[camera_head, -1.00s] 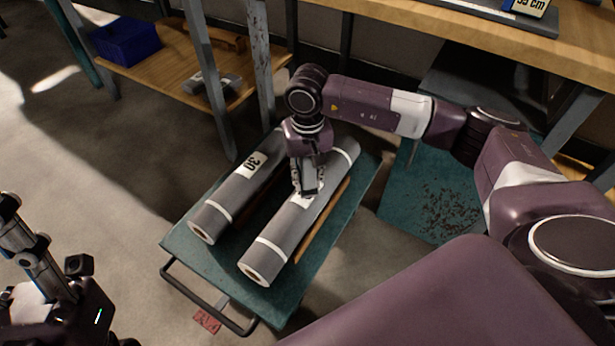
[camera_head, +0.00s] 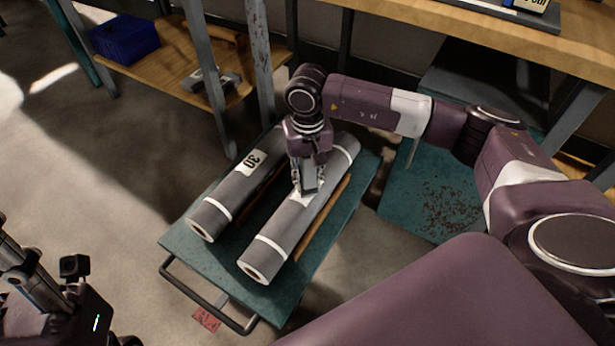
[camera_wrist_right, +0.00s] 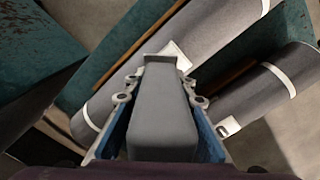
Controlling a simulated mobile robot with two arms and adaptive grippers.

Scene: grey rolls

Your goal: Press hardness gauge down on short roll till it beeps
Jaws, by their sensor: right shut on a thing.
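My right gripper (camera_head: 306,181) is shut on the grey hardness gauge (camera_wrist_right: 162,118), which also shows in the head view (camera_head: 310,183). The gauge is over the white label of the right-hand grey roll (camera_head: 285,234); I cannot tell whether it touches. In the wrist view this roll (camera_wrist_right: 205,32) runs behind the gauge's far end. The left-hand grey roll (camera_head: 233,192), labelled 30, lies beside it and also shows in the wrist view (camera_wrist_right: 262,92). The gauge hides part of the right-hand roll's label.
Both rolls lie on a teal cart (camera_head: 185,254) with a bar handle (camera_head: 205,308). A wooden strip (camera_head: 322,219) lies along the right-hand roll. A shelf with a blue crate (camera_head: 125,38) stands behind.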

